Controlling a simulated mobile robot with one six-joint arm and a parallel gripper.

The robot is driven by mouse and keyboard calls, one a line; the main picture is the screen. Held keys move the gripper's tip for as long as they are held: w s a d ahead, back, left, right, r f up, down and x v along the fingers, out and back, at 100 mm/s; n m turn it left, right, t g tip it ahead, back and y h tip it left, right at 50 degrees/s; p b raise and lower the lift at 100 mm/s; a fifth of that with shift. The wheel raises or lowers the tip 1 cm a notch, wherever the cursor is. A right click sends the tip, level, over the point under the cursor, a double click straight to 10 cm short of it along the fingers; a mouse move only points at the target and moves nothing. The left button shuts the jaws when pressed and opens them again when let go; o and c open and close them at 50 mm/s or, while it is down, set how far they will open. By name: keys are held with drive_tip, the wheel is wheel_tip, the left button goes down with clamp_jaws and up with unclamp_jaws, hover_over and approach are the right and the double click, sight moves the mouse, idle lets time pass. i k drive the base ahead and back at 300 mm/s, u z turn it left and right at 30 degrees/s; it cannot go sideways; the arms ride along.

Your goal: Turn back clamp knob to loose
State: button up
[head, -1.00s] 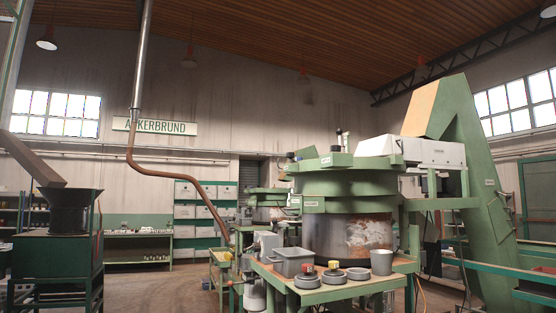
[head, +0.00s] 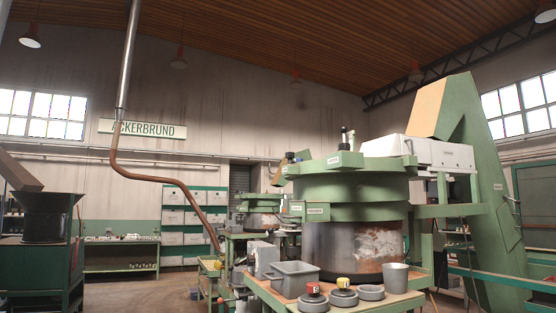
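A large green round machine (head: 355,188) with stacked rings over a steel drum (head: 345,245) stands right of centre. A metal post with a dark top (head: 345,137) stands upright on its upper ring. A smaller dark fitting (head: 291,157) sits at the ring's left edge. Either may be a clamp part; I cannot tell which is the back clamp knob or how it is turned. The far side of the ring is hidden. My gripper is not in view.
A bench (head: 377,303) in front of the drum holds a grey bin (head: 295,280), a grey cup (head: 395,277) and several round dishes, two bearing red and yellow pieces. A green hopper stand (head: 40,268) is at left. Open floor (head: 150,290) lies between.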

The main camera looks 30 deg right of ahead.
sight(290, 155)
drive_tip(key=u, duration=0.5)
drive_tip(key=i, duration=0.55)
drive_tip(key=u, duration=0.65)
drive_tip(key=i, duration=0.55)
drive_tip(key=u, duration=0.35)
